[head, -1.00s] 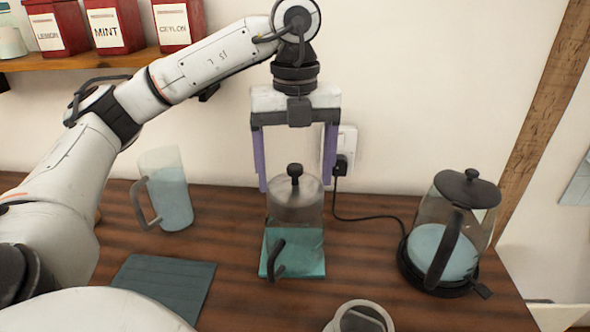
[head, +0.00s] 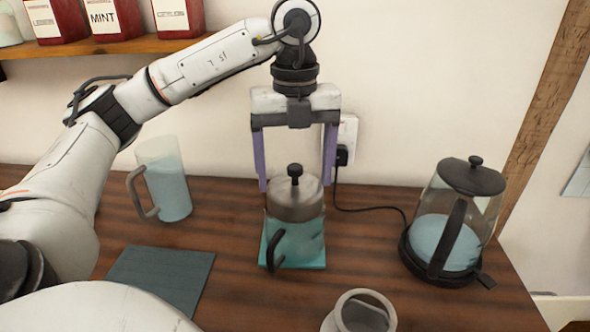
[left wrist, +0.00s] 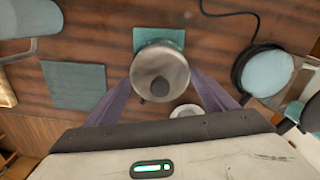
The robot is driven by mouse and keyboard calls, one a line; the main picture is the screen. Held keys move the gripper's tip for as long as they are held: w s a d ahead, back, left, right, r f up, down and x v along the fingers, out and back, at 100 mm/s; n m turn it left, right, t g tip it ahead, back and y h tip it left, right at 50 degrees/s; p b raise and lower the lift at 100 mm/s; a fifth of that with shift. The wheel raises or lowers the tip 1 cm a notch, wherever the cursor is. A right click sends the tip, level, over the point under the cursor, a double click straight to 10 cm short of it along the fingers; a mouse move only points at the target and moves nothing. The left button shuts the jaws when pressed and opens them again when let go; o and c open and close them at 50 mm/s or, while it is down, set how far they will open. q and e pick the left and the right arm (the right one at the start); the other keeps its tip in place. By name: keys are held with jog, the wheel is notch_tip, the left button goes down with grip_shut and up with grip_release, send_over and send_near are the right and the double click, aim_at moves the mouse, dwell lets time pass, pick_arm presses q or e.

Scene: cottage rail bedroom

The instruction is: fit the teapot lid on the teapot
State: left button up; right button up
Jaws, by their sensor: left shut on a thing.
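The teapot (head: 303,243) is a clear glass pot with a dark handle at its front left. It stands upright on a teal square mat (head: 315,264). The lid (head: 295,205) is a grey metal cap with a black knob, above the pot's mouth. My left gripper (head: 295,187) points down with its two purple fingers shut on the lid. The lid (left wrist: 160,72) also shows between the fingers in the left wrist view, where it hides most of the pot. I cannot tell whether the lid touches the rim. My right gripper is not in view.
A glass mug (head: 165,185) stands at the left, behind a dark teal mat (head: 165,278). A glass kettle (head: 455,230) stands at the right, with its cord running to the wall socket. A grey round-rimmed vessel (head: 360,315) is at the front. Red tins line the shelf (head: 120,46).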

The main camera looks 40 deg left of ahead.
pick_arm(q)
jog(key=shift+f, duration=0.25)
dwell(0.3)
jog(key=o, duration=1.3)
notch_tip(320, 180, up, 10)
jog(key=p, duration=0.4)
jog(key=shift+f+p, duration=0.1)
jog(key=shift+p, duration=0.25)
jog(key=shift+r, duration=0.3)
